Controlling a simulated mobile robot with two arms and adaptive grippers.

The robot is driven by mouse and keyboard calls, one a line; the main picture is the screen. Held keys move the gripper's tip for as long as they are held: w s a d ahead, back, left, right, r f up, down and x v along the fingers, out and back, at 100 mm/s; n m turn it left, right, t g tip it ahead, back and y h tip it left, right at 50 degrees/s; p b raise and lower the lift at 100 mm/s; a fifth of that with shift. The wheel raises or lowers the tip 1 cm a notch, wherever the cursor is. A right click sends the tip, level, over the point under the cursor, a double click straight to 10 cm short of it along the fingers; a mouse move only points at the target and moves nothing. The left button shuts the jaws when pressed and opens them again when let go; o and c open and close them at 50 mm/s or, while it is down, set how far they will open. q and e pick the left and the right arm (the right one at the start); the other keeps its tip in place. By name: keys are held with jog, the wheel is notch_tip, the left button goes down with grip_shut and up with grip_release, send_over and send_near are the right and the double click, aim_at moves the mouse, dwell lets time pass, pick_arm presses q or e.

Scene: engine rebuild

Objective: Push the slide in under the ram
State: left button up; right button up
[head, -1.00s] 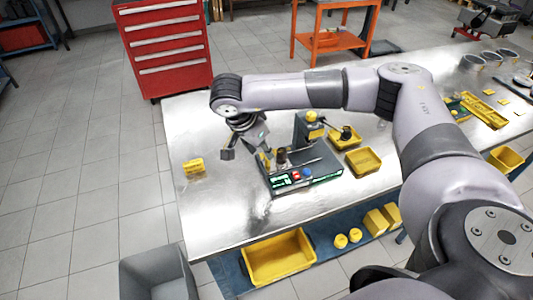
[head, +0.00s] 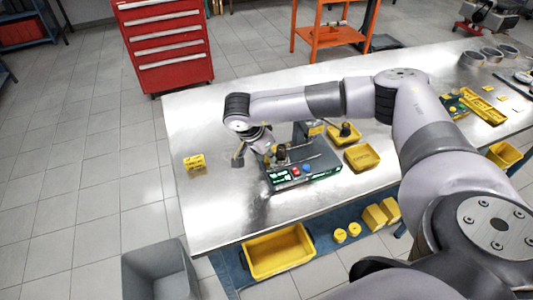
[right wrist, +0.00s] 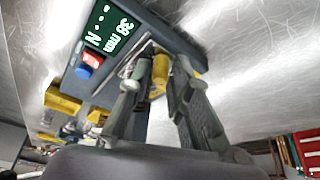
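The press (head: 325,172) stands on the metal bench, its green-lit display (head: 280,177) and its red and blue buttons at the front. A slide with a dark round part (head: 280,153) lies on rails on its base. The ram's column (head: 306,131) rises behind to the right, its top partly hidden by my right arm. My right gripper (head: 266,150) is low at the left end of the rails. In the right wrist view its fingers (right wrist: 163,68) stand apart with a yellow cylindrical piece (right wrist: 160,73) between the tips; whether they grip it I cannot tell. My left gripper is out of view.
A yellow tray (head: 363,158) sits right of the press and another (head: 345,135) behind it. A yellow block (head: 195,163) lies at the left.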

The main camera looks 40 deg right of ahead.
grip_shut()
dwell(0.3)
jog(key=d, duration=0.3)
jog(key=s+d+b, duration=0.1)
jog(key=d, duration=0.2)
jog(key=s+d, duration=0.1)
jog(key=d, duration=0.1)
jog(key=shift+s+d, duration=0.1)
jog(key=shift+d, duration=0.5)
jog(key=shift+a, duration=0.1)
jog(key=shift+o, duration=2.3)
grip_release()
jog(key=shift+d, duration=0.2)
jog(key=shift+a, duration=0.1)
